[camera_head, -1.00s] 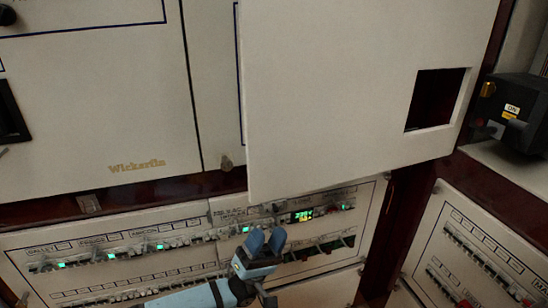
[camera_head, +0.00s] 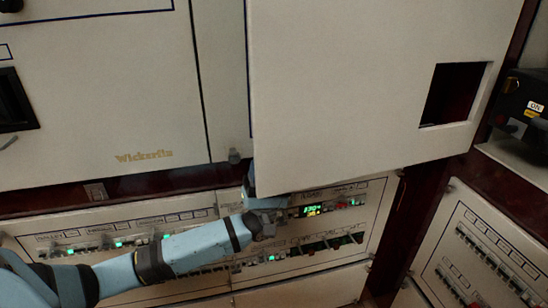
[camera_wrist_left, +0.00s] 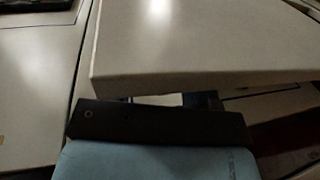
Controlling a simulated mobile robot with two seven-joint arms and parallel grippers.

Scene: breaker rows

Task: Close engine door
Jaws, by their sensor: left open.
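The engine door, a large pale panel (camera_head: 350,90) with a square cutout near its right edge, stands swung out in front of the panel wall in the head view. Its lower left corner hangs over the breaker rows. My left gripper (camera_head: 252,188) is open at that corner, its fingers partly hidden behind the door's edge. I cannot tell whether it touches the door. In the left wrist view, the door's edge (camera_wrist_left: 200,76) runs just beyond the dark gripper body (camera_wrist_left: 160,125); the fingertips are not clear there. My right gripper is not in view.
Breaker rows (camera_head: 150,226) with green lights and a lit display (camera_head: 312,210) lie below the door. A Wickerfin panel (camera_head: 90,95) is at the left. A black switch box (camera_head: 520,105) sits at the right, near the door's cutout side.

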